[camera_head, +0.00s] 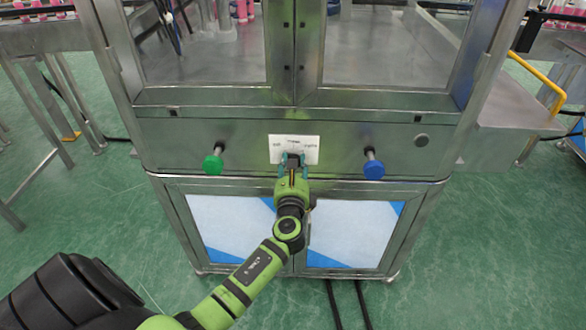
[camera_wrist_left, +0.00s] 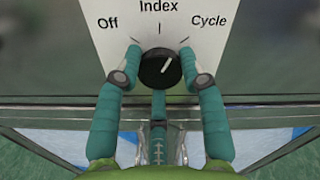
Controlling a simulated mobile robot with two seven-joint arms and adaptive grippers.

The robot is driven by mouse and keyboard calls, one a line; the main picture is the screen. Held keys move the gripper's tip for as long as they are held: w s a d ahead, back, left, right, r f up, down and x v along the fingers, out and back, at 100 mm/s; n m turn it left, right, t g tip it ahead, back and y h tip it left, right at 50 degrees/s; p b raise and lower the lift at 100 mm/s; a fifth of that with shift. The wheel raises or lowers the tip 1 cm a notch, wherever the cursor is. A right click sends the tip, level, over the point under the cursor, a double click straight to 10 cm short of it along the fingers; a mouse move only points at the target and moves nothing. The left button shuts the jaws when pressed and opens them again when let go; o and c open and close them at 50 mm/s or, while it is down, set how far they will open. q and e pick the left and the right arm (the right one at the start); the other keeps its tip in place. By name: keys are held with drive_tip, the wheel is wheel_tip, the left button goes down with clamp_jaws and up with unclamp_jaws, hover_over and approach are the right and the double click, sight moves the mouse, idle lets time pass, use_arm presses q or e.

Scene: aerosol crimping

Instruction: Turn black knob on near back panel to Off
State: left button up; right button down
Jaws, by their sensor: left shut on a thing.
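The black knob (camera_wrist_left: 157,70) sits on a white plate (camera_wrist_left: 160,15) marked Off at left, Index at top and Cycle at right. Its white pointer line leans up and to the right, between Index and Cycle. My left gripper (camera_wrist_left: 160,58) has its two teal fingers on either side of the knob and is shut on it. In the head view my left gripper (camera_head: 293,158) reaches the white plate (camera_head: 309,142) in the middle of the steel panel, and the gripper largely hides the knob. My right gripper is in neither view.
A green push knob (camera_head: 213,163) sticks out left of the plate and a blue one (camera_head: 374,168) right of it. Cabinet doors (camera_head: 350,233) lie below, glazed frames above. A side table (camera_head: 515,115) stands at right.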

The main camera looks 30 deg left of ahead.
use_arm(q)
drive_tip(key=n+b, duration=0.2)
drive_tip(key=n, duration=0.3)
drive_tip(key=n+b, duration=0.2)
drive_tip(key=n, duration=0.3)
drive_tip(key=n+b, duration=0.2)
drive_tip(key=n, duration=0.3)
drive_tip(key=shift+w+d+f, duration=0.1)
drive_tip(key=shift+d+f, duration=0.1)
drive_tip(key=shift+d, duration=0.15)
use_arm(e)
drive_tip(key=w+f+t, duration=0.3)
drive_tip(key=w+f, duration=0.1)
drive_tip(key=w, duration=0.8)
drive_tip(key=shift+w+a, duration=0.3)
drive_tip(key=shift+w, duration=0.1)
use_arm(q)
drive_tip(key=shift+r, duration=0.1)
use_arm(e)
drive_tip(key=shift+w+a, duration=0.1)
use_arm(q)
drive_tip(key=o, duration=1.2)
drive_tip(key=shift+w, duration=0.1)
drive_tip(key=shift+c, duration=0.2)
drive_tip(key=shift+r, duration=0.1)
drive_tip(key=v, duration=0.7)
drive_tip(key=shift+s, duration=0.35)
